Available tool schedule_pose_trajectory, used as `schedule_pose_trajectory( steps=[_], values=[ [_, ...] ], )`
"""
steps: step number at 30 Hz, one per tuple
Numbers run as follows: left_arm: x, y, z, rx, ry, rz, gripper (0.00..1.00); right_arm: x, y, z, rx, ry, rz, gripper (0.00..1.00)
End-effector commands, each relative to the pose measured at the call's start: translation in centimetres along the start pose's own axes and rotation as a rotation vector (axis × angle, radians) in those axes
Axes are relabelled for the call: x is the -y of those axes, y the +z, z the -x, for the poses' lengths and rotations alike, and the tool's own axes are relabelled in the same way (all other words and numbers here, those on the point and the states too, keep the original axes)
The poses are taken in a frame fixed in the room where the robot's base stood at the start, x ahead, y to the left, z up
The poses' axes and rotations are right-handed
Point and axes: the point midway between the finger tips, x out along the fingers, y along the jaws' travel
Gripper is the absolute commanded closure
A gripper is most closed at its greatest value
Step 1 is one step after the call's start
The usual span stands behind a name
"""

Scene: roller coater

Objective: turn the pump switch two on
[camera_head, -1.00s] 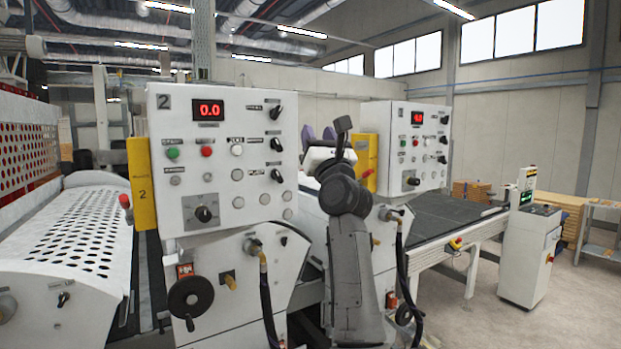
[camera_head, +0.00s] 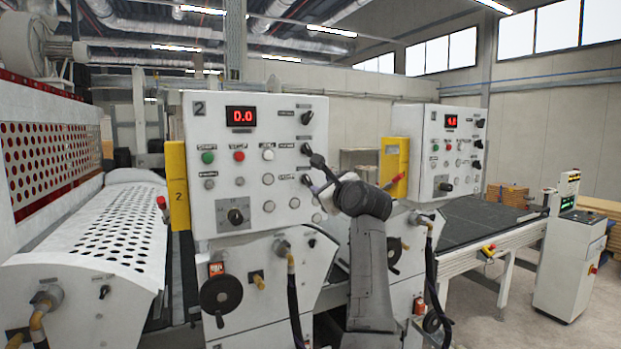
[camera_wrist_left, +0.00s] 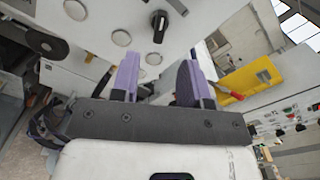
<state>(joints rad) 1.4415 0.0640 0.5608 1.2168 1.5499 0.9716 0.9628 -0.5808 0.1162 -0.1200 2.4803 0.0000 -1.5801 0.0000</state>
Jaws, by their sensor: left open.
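Control panel two (camera_head: 222,190) is the nearer white box, marked "2" with a red 0.0 display. Black rotary switches run down its right side, including an upper one (camera_head: 307,117) and a middle one (camera_head: 306,148); the small labels are too blurred to read surely. My left gripper (camera_head: 314,184) is at the panel's lower right edge, its fingers mostly hidden by my wrist. In the left wrist view its two purple fingers (camera_wrist_left: 158,78) are apart and empty. A black rotary switch (camera_wrist_left: 158,22) lies beyond them, not touched. My right gripper is out of view.
A yellow box (camera_head: 394,160) with a red handle stands right of my wrist, before a second panel (camera_head: 450,150). A handwheel (camera_head: 221,294) and hose (camera_head: 293,295) are below panel two. A perforated cover (camera_head: 100,235) is at left, a dark conveyor (camera_head: 490,222) at right.

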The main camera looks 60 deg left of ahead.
Motion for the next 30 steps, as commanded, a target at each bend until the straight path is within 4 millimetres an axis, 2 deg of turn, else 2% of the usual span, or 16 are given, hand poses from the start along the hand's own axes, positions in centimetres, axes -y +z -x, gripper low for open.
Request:
schedule_pose_trajectory(
  steps=[1, 6, 12, 18, 30],
  values=[
    [0.1, 0.3, -1.1, 0.001, 0.002, -0.003, 0.58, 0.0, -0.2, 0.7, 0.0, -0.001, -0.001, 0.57],
    [0.1, 0.3, -4.0, 0.001, 0.001, -0.004, 0.58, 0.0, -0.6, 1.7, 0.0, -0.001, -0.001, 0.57],
    [0.1, 0.2, -6.5, 0.001, 0.001, -0.003, 0.58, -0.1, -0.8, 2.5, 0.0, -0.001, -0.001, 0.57],
    [0.1, 0.1, -7.7, 0.001, 0.0, -0.001, 0.58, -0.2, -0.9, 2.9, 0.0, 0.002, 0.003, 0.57],
    [0.0, 0.0, -8.0, 0.0, -0.001, 0.0, 0.6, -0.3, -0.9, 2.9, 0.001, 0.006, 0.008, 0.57]
  ],
)
